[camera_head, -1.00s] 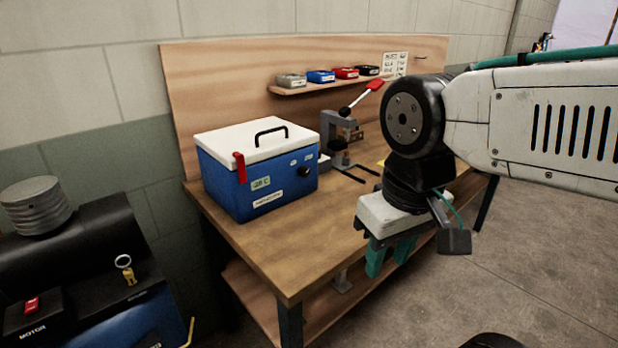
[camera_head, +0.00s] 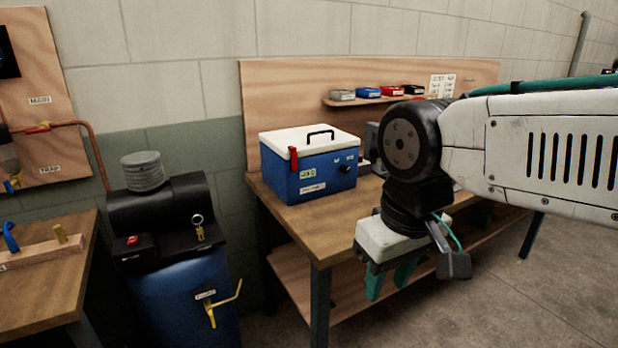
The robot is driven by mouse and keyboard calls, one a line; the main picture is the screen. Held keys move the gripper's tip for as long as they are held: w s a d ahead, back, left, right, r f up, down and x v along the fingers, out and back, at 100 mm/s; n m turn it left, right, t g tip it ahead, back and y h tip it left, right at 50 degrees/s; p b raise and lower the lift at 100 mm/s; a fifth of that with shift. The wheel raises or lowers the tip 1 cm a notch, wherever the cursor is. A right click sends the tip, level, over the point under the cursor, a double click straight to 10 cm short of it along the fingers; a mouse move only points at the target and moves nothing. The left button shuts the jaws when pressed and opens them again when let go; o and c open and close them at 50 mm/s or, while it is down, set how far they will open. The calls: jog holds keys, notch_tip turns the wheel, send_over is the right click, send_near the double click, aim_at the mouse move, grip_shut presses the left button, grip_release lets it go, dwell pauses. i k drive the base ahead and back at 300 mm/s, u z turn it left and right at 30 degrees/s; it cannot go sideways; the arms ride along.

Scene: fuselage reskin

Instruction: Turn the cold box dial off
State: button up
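The cold box (camera_head: 322,185) is blue with a white lid, a black lid handle and a red latch. It stands closed on the wooden workbench (camera_head: 300,222). Its dial (camera_head: 345,169) is a small dark knob on the right part of the front face; its setting is too small to read. My gripper (camera_head: 388,282) hangs with its green fingers pointing down, in front of the bench and to the right of the box. The two fingers stand apart with nothing between them. It is away from the dial and touches nothing that I can see.
A blue compressor (camera_head: 180,295) with a yellow lever stands left of the bench. A second wooden table (camera_head: 50,285) is at the far left. A shelf (camera_head: 365,100) with several small boxes is on the backboard. Open floor (camera_head: 500,300) lies at the right.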

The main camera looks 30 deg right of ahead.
aim_at(345, 169)
jog(key=u, duration=1.25)
jog(key=i, duration=0.85)
jog(key=z, duration=1.8)
